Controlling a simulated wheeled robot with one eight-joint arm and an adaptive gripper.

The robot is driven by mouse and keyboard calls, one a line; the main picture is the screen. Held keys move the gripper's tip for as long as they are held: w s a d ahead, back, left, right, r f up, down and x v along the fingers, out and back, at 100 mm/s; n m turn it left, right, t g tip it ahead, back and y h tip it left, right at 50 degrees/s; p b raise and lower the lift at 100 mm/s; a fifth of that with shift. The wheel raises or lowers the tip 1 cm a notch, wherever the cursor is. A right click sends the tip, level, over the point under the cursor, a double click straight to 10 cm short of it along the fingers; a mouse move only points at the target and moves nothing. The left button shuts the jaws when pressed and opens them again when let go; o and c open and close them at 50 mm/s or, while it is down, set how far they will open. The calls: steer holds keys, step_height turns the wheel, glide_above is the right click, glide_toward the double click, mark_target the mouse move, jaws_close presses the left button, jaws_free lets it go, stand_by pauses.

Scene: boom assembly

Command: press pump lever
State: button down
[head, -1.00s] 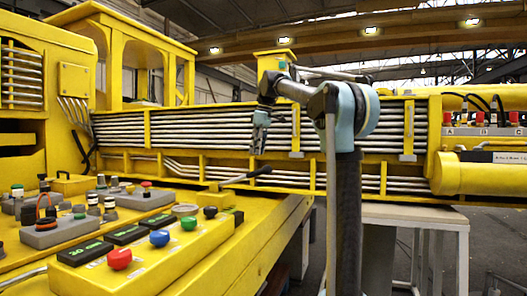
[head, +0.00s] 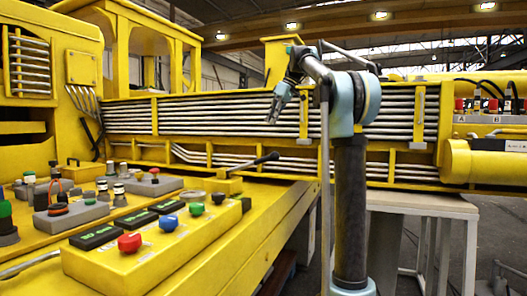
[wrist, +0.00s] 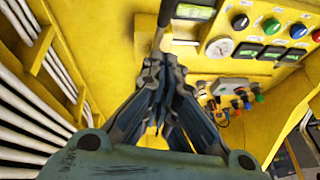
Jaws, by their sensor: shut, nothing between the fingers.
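The pump lever (head: 258,161) is a thin rod with a black knob end. It rises to the right from a yellow block (head: 226,185) at the back of the control box, in the head view. The lever (wrist: 166,14) also shows in the wrist view, its dark handle just beyond my fingers at the top. My gripper (head: 273,117) is above the lever's knob in the head view, apart from it there, pointing down and left. In the wrist view my gripper (wrist: 160,62) has its fingers together and empty. Whether it touches the lever in depth I cannot tell.
The yellow control box (head: 150,262) carries a red knob (head: 129,243), a blue knob (head: 168,223), a green knob (head: 197,209) and small displays. A round gauge (wrist: 220,47) shows in the wrist view. Pipes (head: 230,113) run along the yellow boom behind.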

steer(key=x, duration=0.4)
steer(key=d+x, duration=0.1)
steer(key=x, duration=0.3)
steer(key=s+f+x, duration=0.1)
steer(key=x, duration=0.3)
steer(key=shift+d, duration=0.3)
steer(key=shift+s+d+f, duration=0.15)
steer(key=shift+s+f, duration=0.05)
steer(key=shift+f, duration=0.3)
